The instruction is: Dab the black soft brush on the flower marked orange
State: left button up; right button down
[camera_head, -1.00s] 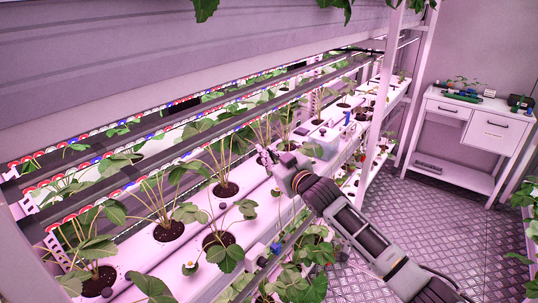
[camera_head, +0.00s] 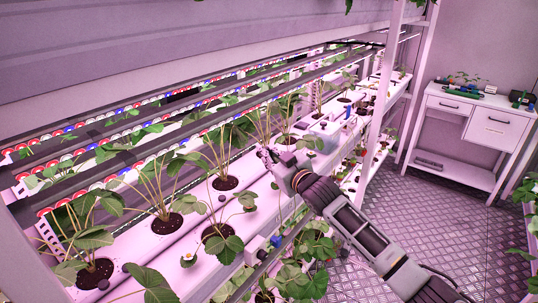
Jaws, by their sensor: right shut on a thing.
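My right gripper (camera_head: 268,158) is at the end of the arm that comes in from the lower right. It is over the front edge of the white planting trough (camera_head: 143,244), among strawberry leaves. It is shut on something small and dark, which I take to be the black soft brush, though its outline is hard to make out. A white flower with a yellow centre (camera_head: 187,259) lies low on the trough front, left of and below the gripper and apart from it. No orange mark can be made out on any flower. My left gripper is out of view.
Strawberry plants stand in a row of dark soil holes (camera_head: 167,223). Striped rails (camera_head: 110,133) run above them. A white rack post (camera_head: 380,90) rises right of the gripper. A white side table (camera_head: 478,108) with small items stands at the right. The metal floor between is open.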

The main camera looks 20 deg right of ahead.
jog(key=shift+f+b, duration=0.4)
jog(key=shift+f, duration=0.25)
dwell(0.4)
dwell(0.5)
notch_tip(320, 180, up, 7)
jog(key=p, duration=0.6)
jog(key=shift+r, duration=0.1)
dwell(0.4)
